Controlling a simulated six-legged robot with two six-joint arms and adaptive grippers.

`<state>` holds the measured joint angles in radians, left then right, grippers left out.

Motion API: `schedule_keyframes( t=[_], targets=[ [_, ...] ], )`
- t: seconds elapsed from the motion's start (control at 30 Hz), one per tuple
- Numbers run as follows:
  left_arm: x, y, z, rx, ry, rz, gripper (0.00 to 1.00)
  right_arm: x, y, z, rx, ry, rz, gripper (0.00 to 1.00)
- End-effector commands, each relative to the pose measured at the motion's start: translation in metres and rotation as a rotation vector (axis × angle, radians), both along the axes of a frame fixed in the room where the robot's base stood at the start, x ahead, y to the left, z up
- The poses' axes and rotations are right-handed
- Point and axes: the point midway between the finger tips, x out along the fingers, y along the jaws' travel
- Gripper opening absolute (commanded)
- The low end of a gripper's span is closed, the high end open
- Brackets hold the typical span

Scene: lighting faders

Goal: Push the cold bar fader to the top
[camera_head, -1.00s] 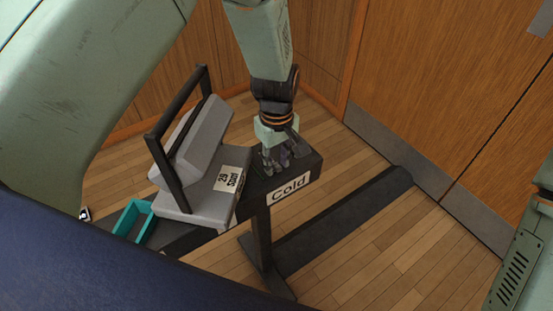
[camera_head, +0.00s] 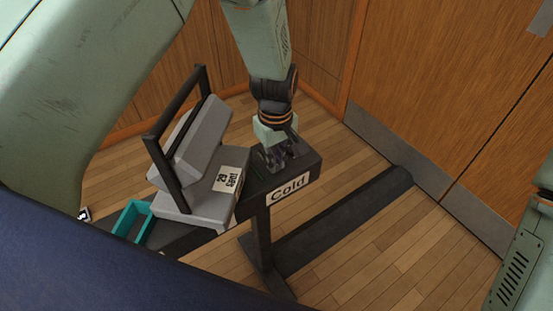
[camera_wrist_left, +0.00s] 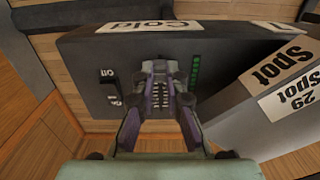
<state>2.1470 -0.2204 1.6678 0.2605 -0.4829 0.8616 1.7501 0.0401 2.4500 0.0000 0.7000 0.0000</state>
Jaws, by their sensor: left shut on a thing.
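The cold bar (camera_head: 311,168) is a dark box with a white "Cold" label (camera_head: 288,188); the label also shows in the left wrist view (camera_wrist_left: 140,27). My left gripper (camera_head: 275,158) points down onto the top of the bar. In the left wrist view, its two fingers (camera_wrist_left: 161,82) are shut on the fader knob, which they hide. A ridged scale shows between the fingers. A column of green lights (camera_wrist_left: 195,72) is just right of the fingers. An on/off switch (camera_wrist_left: 113,88) is to their left. My right gripper is out of view.
A grey spotlight (camera_head: 199,140) in a black yoke, labelled "29 Spot" (camera_head: 228,180), stands left of the bar. A teal tray (camera_head: 129,217) is farther left. A dark beam (camera_head: 340,220) lies on the wooden floor, and wooden doors (camera_head: 450,80) stand behind.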

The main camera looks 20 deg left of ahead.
Motion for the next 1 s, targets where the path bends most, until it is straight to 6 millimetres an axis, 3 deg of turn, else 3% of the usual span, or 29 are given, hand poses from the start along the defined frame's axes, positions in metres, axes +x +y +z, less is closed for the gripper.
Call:
schedule_keyframes(
  t=[0.4, 0.77, 0.8, 1.0],
  targets=[
    [0.042, 0.052, 0.001, -0.003, -0.004, 0.003, 0.0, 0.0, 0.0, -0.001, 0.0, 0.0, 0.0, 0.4],
    [0.046, 0.057, 0.002, 0.001, -0.008, -0.001, 0.0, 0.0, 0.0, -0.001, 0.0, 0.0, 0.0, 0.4],
    [0.047, 0.057, 0.002, 0.001, -0.008, -0.001, 0.13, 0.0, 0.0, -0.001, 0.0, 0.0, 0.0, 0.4],
    [0.045, 0.056, 0.001, 0.001, -0.006, 0.0, 0.3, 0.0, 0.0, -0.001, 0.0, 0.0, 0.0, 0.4]
  ],
)
